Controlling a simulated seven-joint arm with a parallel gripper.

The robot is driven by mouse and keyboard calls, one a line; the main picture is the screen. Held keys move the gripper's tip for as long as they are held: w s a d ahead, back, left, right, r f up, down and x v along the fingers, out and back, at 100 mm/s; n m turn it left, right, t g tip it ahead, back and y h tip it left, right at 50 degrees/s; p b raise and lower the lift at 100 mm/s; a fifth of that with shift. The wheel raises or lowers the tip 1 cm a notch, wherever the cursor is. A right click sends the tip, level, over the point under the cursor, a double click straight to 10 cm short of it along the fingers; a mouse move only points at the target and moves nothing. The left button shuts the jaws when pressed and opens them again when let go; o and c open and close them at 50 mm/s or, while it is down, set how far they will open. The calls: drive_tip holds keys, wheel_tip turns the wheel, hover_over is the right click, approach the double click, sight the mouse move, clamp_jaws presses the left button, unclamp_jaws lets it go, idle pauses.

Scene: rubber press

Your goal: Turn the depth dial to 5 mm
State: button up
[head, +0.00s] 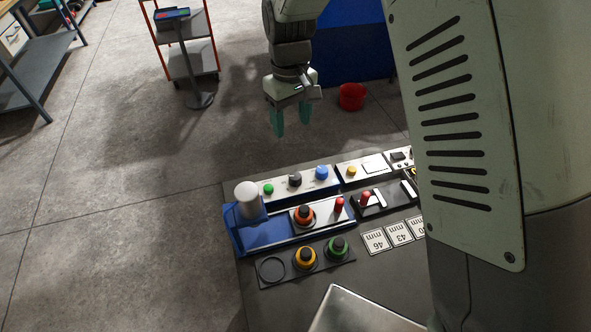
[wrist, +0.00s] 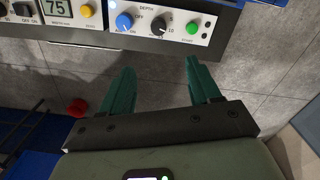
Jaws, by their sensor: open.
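The depth dial (head: 294,180) is a small black knob on the white front panel of the blue press, between a green button (head: 268,188) and a blue ON/OFF knob (head: 321,172). In the wrist view the dial (wrist: 158,24) is at the top, with "DEPTH" printed nearby and a "10" at its right. Its pointer setting is too small to read. My gripper (head: 277,122) hangs with teal fingers pointing down, beyond the panel and apart from it. In the wrist view the gripper (wrist: 161,72) is open and empty, with floor between its fingers.
A panel with a display reading 75 (wrist: 57,7) and a yellow button (wrist: 87,11) adjoins the depth panel. A white cylinder (head: 247,197), red-handled parts (head: 339,204) and ringed dies (head: 306,257) stand on the bench nearby. A red bucket (head: 352,96) is on the floor.

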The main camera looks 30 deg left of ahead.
sight(295, 176)
drive_tip(key=f+m, duration=0.4)
drive_tip(key=f, duration=0.1)
drive_tip(key=f+m, duration=0.5)
drive_tip(key=f, duration=0.1)
drive_tip(key=f+m, duration=0.4)
drive_tip(key=f, duration=0.2)
drive_tip(key=shift+s+d+f+m, duration=0.15)
drive_tip(key=shift+d+f+m, duration=0.15)
drive_tip(key=shift+d, duration=0.1)
drive_tip(key=shift+c, duration=0.2)
drive_tip(key=shift+r, duration=0.1)
drive_tip(key=c, duration=1)
